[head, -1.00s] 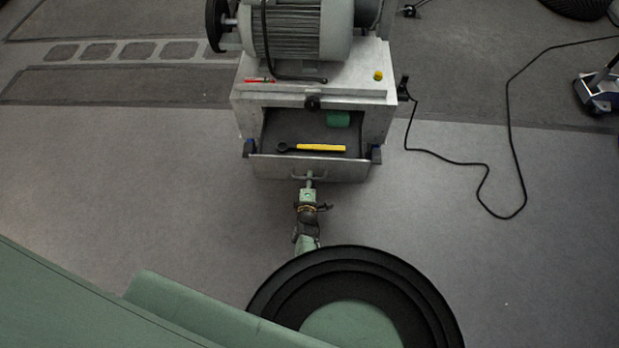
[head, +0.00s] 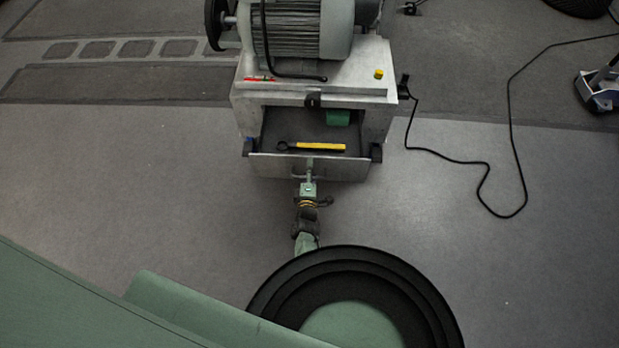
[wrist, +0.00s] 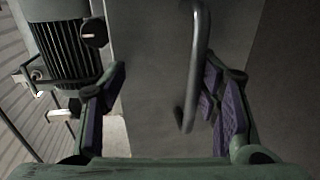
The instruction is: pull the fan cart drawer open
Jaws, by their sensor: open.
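The fan cart (head: 375,92) is a grey metal box in the head view. Its drawer (head: 335,168) stands pulled out toward me, with a yellow-handled tool (head: 320,147) and a green object (head: 338,117) visible inside. The drawer's bar handle (head: 302,175) is on its front; it also shows in the wrist view (wrist: 195,70). My gripper (head: 309,178) is at the handle. In the wrist view my gripper (wrist: 160,105) is open, its purple-padded fingers on either side of the handle, which is nearer the right finger. Contact with that finger cannot be told.
A motor (head: 300,30) with a black wheel sits on top of the cart, beside a red tool (head: 260,79) and a yellow knob (head: 379,74). A black cable (head: 450,160) lies on the floor at right. Floor left of my arm is clear.

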